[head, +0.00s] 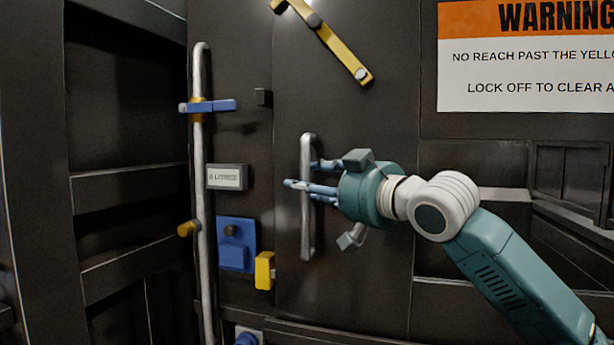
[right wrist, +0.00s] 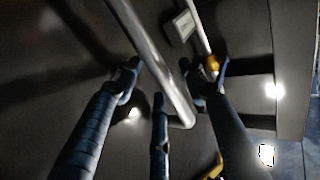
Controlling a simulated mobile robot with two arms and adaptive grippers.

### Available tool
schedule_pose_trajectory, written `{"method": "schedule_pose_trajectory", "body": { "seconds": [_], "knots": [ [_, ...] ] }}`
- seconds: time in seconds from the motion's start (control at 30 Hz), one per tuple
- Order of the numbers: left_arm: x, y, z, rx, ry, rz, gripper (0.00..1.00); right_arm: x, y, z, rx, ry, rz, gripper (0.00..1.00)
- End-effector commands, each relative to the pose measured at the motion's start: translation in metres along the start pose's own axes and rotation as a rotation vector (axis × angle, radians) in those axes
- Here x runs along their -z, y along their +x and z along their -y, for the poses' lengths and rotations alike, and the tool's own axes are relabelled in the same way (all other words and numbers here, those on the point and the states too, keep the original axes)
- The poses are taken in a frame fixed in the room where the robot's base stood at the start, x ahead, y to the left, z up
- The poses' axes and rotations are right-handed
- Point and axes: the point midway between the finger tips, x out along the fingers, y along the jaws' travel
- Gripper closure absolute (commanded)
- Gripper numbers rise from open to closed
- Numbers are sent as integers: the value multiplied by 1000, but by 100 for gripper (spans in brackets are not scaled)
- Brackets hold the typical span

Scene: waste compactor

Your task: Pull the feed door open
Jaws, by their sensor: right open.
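The feed door (head: 350,290) is a dark panel that looks closed, with a vertical silver pull handle (head: 306,235) on its left part. My right gripper (head: 305,178) is at the middle of the handle, coming from the right, with its blue fingers open around it. In the right wrist view the handle (right wrist: 150,50) runs slantwise between the open fingers (right wrist: 160,95). I cannot tell whether any finger touches it. My left gripper is not in view.
A tall silver rod (head: 200,260) with a blue lever (head: 215,105) stands left of the door. A yellow bar (head: 335,45) slants above the handle. A yellow block (head: 264,271) and a blue plate (head: 237,258) sit lower left. A warning sign (head: 530,90) hangs at upper right.

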Motion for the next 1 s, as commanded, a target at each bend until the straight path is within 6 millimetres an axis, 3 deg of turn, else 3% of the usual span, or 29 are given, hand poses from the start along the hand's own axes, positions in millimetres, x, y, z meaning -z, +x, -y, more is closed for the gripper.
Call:
{"method": "schedule_pose_trajectory", "body": {
  "seconds": [0.4,0.63,1.0],
  "knots": [
    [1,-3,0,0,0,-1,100,-1,11,0,0,-2,0,58],
    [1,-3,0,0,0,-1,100,-1,10,0,0,-2,0,100],
    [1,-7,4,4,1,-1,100,0,10,0,0,-1,2,100]
  ]
}}
